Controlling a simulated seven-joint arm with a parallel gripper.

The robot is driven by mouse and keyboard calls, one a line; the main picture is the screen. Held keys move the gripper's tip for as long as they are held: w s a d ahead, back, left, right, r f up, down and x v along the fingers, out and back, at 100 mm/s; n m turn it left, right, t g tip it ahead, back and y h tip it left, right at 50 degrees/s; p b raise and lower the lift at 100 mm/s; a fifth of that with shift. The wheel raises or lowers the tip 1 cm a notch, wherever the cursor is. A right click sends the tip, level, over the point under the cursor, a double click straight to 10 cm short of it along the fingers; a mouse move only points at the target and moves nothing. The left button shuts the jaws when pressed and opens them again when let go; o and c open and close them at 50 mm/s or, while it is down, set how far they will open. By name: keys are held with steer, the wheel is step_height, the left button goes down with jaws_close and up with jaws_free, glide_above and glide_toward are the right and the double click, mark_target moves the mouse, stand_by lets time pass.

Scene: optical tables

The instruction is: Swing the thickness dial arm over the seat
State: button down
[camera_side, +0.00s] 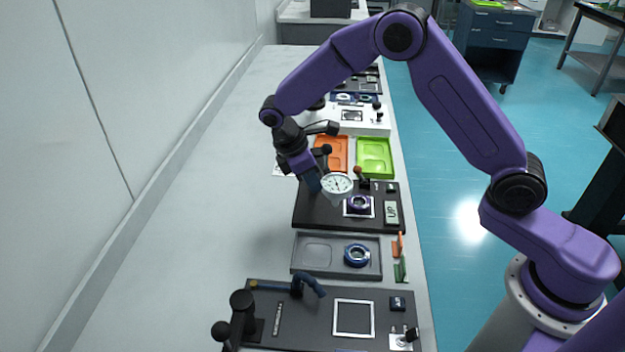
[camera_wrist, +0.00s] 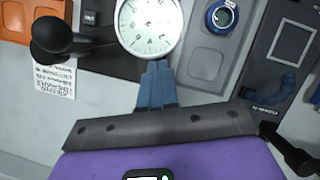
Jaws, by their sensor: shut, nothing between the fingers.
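The thickness dial (camera_side: 337,185) has a round white face and stands above the dark board (camera_side: 312,217), up and left of the seat in the side view. My gripper (camera_side: 313,184) is shut and empty, at the left of the dial. In the wrist view the blue fingertips (camera_wrist: 158,68) are together at the lower rim of the dial (camera_wrist: 150,24); contact cannot be told for sure. A black knob (camera_wrist: 48,38) on a dark arm shows left of the dial. The seat is hidden in the wrist view.
An orange tray (camera_side: 333,150) and a green tray (camera_side: 375,157) lie behind the board. A grey tray (camera_side: 310,268) with a blue ring (camera_side: 357,254) lies in front. Another dark board (camera_side: 300,325) is nearer. The bench to the left is clear.

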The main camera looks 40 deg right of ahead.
mark_target(350, 183)
steer(key=shift+d, duration=0.1)
stand_by(0.3)
steer(key=shift+s+d+n+t, duration=0.3)
steer(key=shift+s+d+n, duration=0.6)
steer(key=shift+d, duration=0.1)
steer(key=d+n, duration=0.1)
steer(key=s+d, duration=0.1)
steer(key=d+n+t, duration=0.1)
steer(key=shift+s+d+n, duration=0.1)
steer(key=shift+s+n, duration=0.2)
steer(key=shift+s+d+n+t, duration=0.2)
steer(key=shift+d+n, duration=0.3)
steer(key=shift+d, duration=0.15)
steer(key=shift+s+d+n+t, duration=0.2)
steer(key=shift+d+n, duration=0.3)
steer(key=shift+d, duration=0.15)
steer(key=a, duration=0.4)
steer(key=shift+s+a+r, duration=0.2)
steer(key=shift+a+r, duration=0.1)
steer(key=shift+r, duration=0.1)
steer(key=v, duration=0.9)
